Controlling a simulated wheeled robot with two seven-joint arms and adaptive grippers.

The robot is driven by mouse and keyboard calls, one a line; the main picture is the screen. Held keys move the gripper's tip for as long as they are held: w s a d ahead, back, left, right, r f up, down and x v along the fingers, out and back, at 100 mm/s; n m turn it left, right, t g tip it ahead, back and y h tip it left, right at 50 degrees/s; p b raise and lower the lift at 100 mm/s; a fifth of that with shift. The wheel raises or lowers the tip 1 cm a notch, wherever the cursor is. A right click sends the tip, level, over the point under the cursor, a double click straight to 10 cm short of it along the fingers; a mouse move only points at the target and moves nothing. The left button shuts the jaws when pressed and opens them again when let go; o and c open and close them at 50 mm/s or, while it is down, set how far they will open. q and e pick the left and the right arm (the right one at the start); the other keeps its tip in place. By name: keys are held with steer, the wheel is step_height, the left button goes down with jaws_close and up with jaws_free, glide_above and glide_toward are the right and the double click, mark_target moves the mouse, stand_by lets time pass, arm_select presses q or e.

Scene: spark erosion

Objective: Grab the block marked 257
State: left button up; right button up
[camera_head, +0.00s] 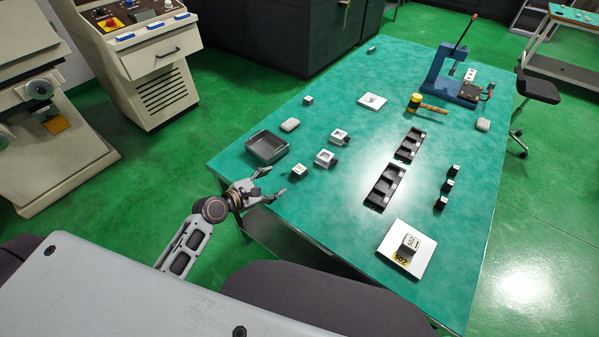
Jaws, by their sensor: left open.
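A small pale block (299,171) with a dark mark on top sits on the green table, just right of my left gripper; its mark is too small to read. My left gripper (273,183) is open and empty near the table's left edge, its fingers pointing towards this block and apart from it. A larger white block (411,242) with dark marking stands on a white plate (408,262) with a yellow label at the front right. I cannot make out 257 on any block. My right gripper is not in view.
A grey tray (266,147) lies behind my left gripper. Two pale blocks with dark parts (325,158) stand right of it.

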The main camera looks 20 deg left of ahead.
arm_select(q)
steer(key=n, duration=0.5)
steer(key=shift+w, duration=0.1)
stand_by(0.5)
glide_toward(298, 170)
steer(key=shift+x, duration=2.25)
steer(key=shift+f, duration=0.2)
steer(key=shift+b+x, duration=0.3)
steer(key=shift+x, duration=2.2)
steer(key=shift+r, duration=0.15)
